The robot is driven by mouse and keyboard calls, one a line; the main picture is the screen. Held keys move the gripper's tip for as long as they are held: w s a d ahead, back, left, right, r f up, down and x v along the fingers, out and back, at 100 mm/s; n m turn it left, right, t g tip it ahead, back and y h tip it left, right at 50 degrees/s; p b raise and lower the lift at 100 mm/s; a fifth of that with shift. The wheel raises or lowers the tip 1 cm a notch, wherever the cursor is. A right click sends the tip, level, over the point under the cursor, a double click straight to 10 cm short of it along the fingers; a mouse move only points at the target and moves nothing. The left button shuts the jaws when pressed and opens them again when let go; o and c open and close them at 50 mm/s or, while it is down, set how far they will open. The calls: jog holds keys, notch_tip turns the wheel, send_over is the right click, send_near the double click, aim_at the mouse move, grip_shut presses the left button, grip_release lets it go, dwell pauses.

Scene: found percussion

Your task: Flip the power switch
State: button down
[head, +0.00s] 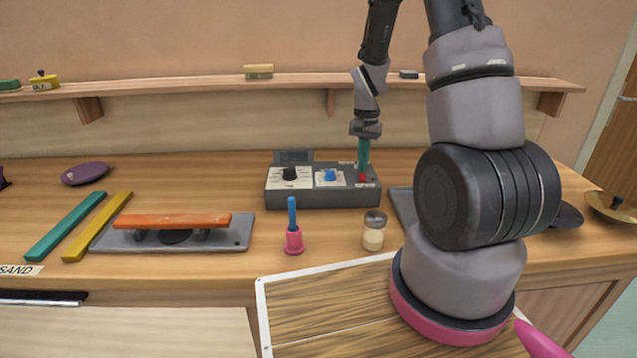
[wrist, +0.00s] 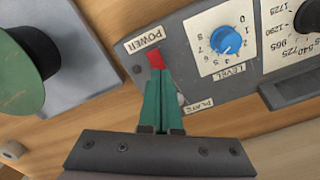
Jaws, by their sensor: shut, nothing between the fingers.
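The grey control box (head: 322,197) stands on the wooden bench against the back wall. Its red power switch (head: 362,178) is at the right end of the top face; in the wrist view the red switch (wrist: 155,60) sits beside the POWER label (wrist: 143,40). My gripper (head: 362,166) has green fingers, shut and empty. In the wrist view the fingertips (wrist: 160,74) are right at the switch and cover part of it. I cannot tell whether they touch it, or which way the switch is set.
On the box are a blue LEVEL knob (wrist: 228,42) and a black dial (head: 289,174). In front stand a pink holder with a blue stick (head: 293,238) and a small jar (head: 374,232). An orange bar (head: 172,220) lies on a stand at left. A shelf (head: 200,88) runs above.

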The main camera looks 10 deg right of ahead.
jog(key=shift+f, duration=0.65)
jog(key=shift+r, duration=3.55)
jog(key=shift+r, duration=0.1)
jog(key=s+a+r+n+t+y, duration=0.15)
jog(key=s+r, duration=0.25)
jog(key=r, duration=0.5)
jog(key=s+a+r+t+h, duration=0.1)
jog(key=s+a+r+t, duration=0.2)
jog(key=r, duration=0.6)
jog(key=s+a+r+n+t+y, duration=0.1)
jog(key=s+a+r+n+t, duration=0.1)
jog(key=s+r, duration=0.6)
jog(key=s+a, duration=0.1)
jog(key=s, duration=0.4)
jog(key=shift+s+a+r+t, duration=0.2)
jog(key=shift+s+a+t, duration=0.05)
jog(key=shift+s+t, duration=0.15)
